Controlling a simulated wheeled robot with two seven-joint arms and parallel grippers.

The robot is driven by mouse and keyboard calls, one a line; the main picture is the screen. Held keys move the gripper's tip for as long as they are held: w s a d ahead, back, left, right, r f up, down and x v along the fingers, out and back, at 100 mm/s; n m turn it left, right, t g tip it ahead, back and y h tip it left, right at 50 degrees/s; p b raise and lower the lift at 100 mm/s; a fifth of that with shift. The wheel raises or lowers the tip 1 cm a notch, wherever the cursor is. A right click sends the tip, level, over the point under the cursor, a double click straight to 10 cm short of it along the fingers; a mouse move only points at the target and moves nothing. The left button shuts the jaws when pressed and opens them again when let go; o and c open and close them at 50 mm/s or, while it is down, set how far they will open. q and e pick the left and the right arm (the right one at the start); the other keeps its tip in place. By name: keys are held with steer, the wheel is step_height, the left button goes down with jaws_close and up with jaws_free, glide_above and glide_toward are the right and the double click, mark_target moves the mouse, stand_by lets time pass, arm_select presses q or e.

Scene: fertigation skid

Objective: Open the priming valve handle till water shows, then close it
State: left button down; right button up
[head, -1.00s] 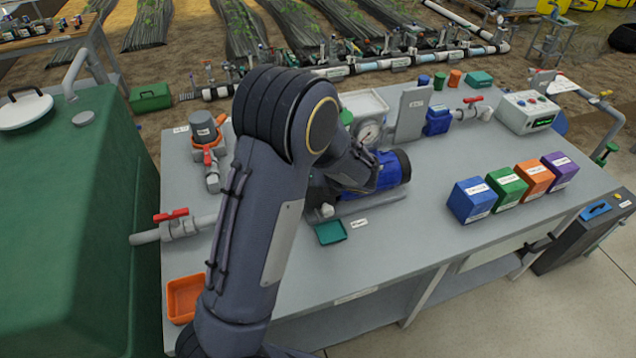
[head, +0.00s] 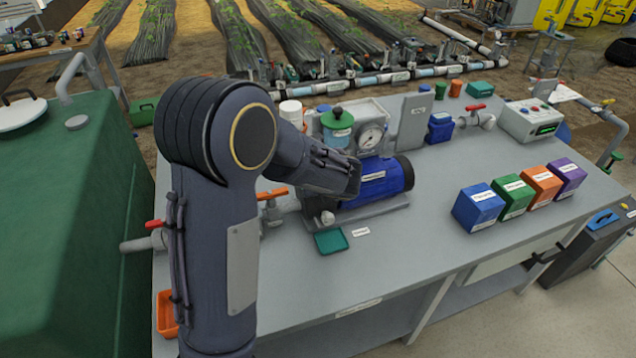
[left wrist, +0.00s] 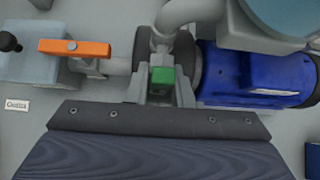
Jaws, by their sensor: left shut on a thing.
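The blue pump motor (head: 385,180) lies on the grey bench, and its blue body also shows at the right in the left wrist view (left wrist: 255,75). A small green handle (left wrist: 162,76) sits on the grey pump fittings, which I take for the priming valve handle. My left gripper (left wrist: 162,90) is shut on this green handle, with grey fingers on either side. In the head view my own forearm and wrist hide the fingers and the handle. No water shows. My right gripper is in neither view.
An orange valve lever (left wrist: 75,47) is left of the green handle, and shows in the head view (head: 272,193). A pressure gauge (head: 371,136) and green-capped filter (head: 338,118) stand behind the pump. A teal tray (head: 331,241) lies in front. Coloured boxes (head: 478,205) stand right.

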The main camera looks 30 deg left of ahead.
arm_select(q)
steer(key=c, duration=1.4)
jaws_free()
steer(key=shift+o, duration=0.2)
steer(key=v, duration=0.8)
steer(key=shift+f, duration=0.1)
steer(key=s+a+n+g+h, duration=0.2)
steer(key=s+n+h, duration=0.1)
steer(key=s+n, duration=0.5)
steer(key=s+d+r+n+h, duration=0.1)
steer(key=s+d+n+h, duration=0.2)
steer(key=s+n, duration=0.5)
steer(key=s+d+r+n+t+h, duration=0.1)
steer(key=s+d+n+h, duration=0.3)
steer(key=n, duration=0.7)
steer(key=s+d, duration=0.2)
steer(key=s, duration=0.2)
steer(key=shift+s+d+r+n+t, duration=0.2)
steer(key=shift+s+r+n+t, duration=0.1)
steer(key=shift+s+n, duration=0.1)
